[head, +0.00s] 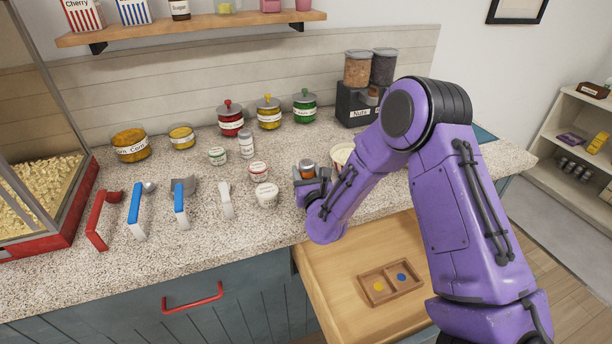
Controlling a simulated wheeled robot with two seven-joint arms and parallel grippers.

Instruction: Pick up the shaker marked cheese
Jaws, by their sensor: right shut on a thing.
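My right gripper (306,180), on the purple arm, is shut on a small shaker (307,165) at the front right of the counter. The shaker shows a grey top and an orange band. Its lower part is hidden by the gripper, so I cannot read its mark or tell whether it touches the counter. A taller white and grey shaker (247,145) stands upright further back to the left. My left gripper is not in view.
Small tubs (266,195) and several scoops (137,212) lie left of the gripper on the speckled counter (185,250). A white tub (342,155) stands partly behind my arm. Lidded jars (269,115) stand at the back. An open drawer (335,275) juts out below.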

